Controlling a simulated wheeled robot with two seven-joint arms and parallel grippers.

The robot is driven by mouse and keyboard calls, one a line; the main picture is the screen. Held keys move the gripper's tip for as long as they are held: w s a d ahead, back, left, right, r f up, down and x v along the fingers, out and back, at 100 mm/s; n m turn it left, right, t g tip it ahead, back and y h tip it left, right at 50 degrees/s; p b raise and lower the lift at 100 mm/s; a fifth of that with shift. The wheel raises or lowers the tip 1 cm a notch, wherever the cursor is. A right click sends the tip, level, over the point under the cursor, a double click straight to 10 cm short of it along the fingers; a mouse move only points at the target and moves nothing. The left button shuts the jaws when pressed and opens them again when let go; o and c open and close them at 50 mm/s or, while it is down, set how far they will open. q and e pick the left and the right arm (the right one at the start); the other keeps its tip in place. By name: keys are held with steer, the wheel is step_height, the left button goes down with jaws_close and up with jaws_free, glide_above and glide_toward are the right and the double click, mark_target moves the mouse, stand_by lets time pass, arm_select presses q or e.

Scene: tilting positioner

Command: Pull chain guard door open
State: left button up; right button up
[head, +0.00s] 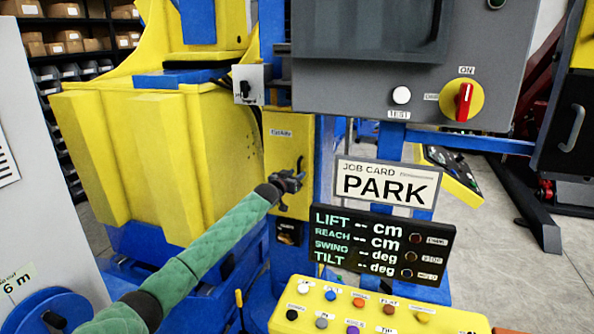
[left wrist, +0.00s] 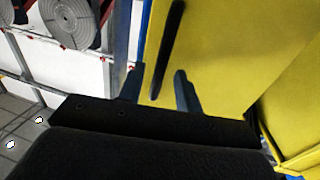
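The chain guard door appears to be the narrow yellow panel (head: 278,151) on the blue column in the head view, with a small label near its top. I see no clear gap at its edge there. In the left wrist view a yellow panel (left wrist: 222,52) fills the right side and carries a slim black bar handle (left wrist: 167,48). My left gripper (head: 289,179) is in front of the panel's lower part. In the wrist view its two fingers (left wrist: 157,82) are apart, with the handle's lower end between them in the picture. Contact is not visible. My right gripper is out of view.
A grey cabinet with a red switch (head: 464,101) hangs above right. The PARK card (head: 388,185), a black readout panel (head: 380,245) and a yellow button console (head: 375,315) stand right of the arm. A large yellow body (head: 150,160) is left.

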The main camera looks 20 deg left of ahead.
arm_select(q)
steer(key=shift+w+r, duration=0.2)
steer(key=shift+w, duration=0.1)
steer(key=shift+w+d+f, duration=0.15)
steer(key=shift+w+f, duration=0.05)
steer(key=shift+w, duration=0.05)
steer(key=shift+r, duration=0.1)
jaws_close()
